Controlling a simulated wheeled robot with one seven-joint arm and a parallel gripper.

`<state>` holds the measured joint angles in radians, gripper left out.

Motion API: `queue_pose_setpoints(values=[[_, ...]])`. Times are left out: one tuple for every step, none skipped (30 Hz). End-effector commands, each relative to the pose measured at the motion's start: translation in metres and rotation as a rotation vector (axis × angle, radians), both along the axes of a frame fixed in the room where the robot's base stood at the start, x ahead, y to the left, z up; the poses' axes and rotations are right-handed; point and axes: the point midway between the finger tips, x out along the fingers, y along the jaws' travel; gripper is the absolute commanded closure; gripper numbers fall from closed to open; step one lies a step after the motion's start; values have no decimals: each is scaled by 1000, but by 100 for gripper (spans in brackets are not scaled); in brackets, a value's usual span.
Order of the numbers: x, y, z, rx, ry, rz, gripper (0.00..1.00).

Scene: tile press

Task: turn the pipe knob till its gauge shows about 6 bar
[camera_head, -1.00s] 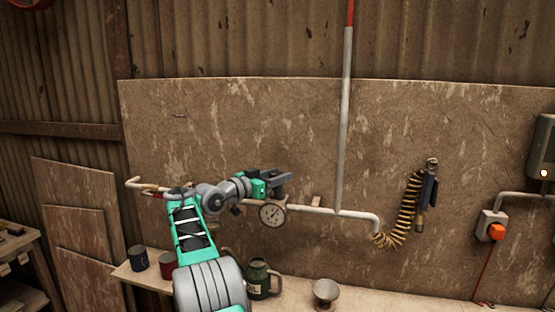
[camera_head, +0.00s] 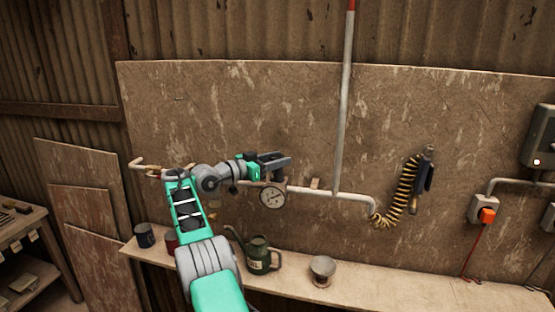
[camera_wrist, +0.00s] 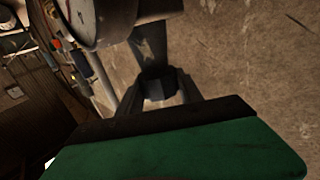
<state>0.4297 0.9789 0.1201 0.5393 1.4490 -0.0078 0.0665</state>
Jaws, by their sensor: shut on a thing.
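My gripper (camera_head: 280,160) is at the pipe, just above the round white-faced gauge (camera_head: 272,197). In the wrist view my gripper (camera_wrist: 160,98) is shut on a dark faceted knob (camera_wrist: 160,86), seen between its fingers. In the head view the knob is hidden by the gripper. In the head view the gauge's dark needle appears to slant up to the right; the figures are too small to read.
The white pipe (camera_head: 318,191) runs along the wall board, with a vertical pipe (camera_head: 343,110) rising from it. A coiled yellow hose (camera_head: 405,190) hangs to the right. Below, a shelf (camera_head: 385,286) bears a green can (camera_head: 258,255), a metal bowl (camera_head: 322,268) and mugs (camera_head: 144,236).

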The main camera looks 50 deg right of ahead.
Motion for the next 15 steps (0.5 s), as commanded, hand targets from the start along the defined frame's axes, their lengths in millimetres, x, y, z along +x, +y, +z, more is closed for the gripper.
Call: queue_pose_setpoints(values=[[0, -1, 1, -2, 0, 1, 98], [0, -1, 1, -2, 0, 1, 55], [0, -1, 1, -2, 0, 1, 52], [0, -1, 1, -2, 0, 1, 49], [0, 0, 1, -1, -1, 1, 47], [0, 0, 1, -1, -1, 0, 43], [0, 0, 1, -1, -1, 0, 41], [0, 0, 1, -1, -1, 0, 38], [0, 0, 1, -1, -1, 0, 36], [0, 0, 1, -1, -1, 0, 36], [0, 0, 1, -1, -1, 0, 36], [0, 0, 1, -1, -1, 0, 36], [0, 0, 1, -1, -1, 0, 36], [0, 0, 1, -1, -1, 0, 36], [0, 0, 1, -1, -1, 0, 36]])
